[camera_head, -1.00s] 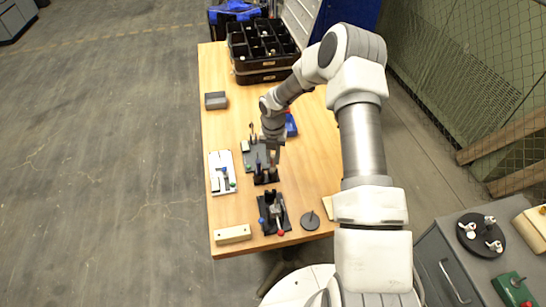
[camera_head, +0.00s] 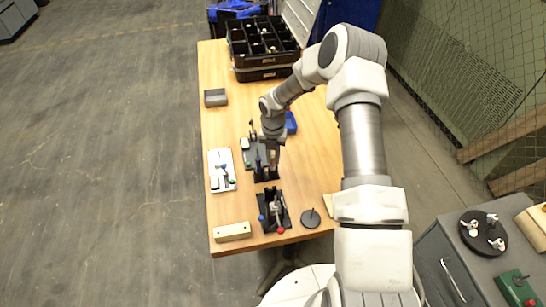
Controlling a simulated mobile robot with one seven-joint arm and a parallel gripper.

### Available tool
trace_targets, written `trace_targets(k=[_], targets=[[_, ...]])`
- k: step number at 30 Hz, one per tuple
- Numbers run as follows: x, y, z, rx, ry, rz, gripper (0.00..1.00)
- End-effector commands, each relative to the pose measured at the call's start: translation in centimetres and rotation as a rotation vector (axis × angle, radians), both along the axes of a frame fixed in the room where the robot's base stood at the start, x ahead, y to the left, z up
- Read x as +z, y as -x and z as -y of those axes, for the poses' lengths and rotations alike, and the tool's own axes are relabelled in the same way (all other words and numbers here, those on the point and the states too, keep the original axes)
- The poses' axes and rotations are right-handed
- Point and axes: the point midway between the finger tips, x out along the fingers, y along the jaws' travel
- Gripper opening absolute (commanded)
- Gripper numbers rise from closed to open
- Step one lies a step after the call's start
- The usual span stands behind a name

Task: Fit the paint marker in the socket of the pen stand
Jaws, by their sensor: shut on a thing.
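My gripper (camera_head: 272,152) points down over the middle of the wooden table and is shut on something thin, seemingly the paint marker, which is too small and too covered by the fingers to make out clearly. Directly below is a small black stand (camera_head: 266,176) with dark upright parts, which looks like the pen stand. The fingers are just above or at its right part; I cannot tell whether the held thing touches the stand or is in a socket.
A black clamp-like fixture (camera_head: 274,211) with red and blue knobs stands nearer. A white board (camera_head: 222,171) lies left, a grey box (camera_head: 215,97) farther back, a black compartment case (camera_head: 263,45) at the far end. A dark disc (camera_head: 310,218) and pale block (camera_head: 232,232) lie near the front edge.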

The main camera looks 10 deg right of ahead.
Motion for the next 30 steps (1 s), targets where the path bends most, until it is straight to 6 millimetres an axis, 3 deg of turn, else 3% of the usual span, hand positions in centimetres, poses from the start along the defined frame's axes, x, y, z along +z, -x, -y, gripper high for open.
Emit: trace_targets(k=[10,11,16,26,30], targets=[[-0.3,0.0,0.0,0.0,0.0,-0.001,0.0],[-0.3,0.0,0.0,0.0,0.0,0.0,0.26],[-0.3,0.0,0.0,0.0,0.0,0.0,0.56],[-0.1,0.0,0.0,0.0,0.0,0.0,0.56],[1.4,-0.1,0.1,-0.002,0.001,0.003,0.56]])
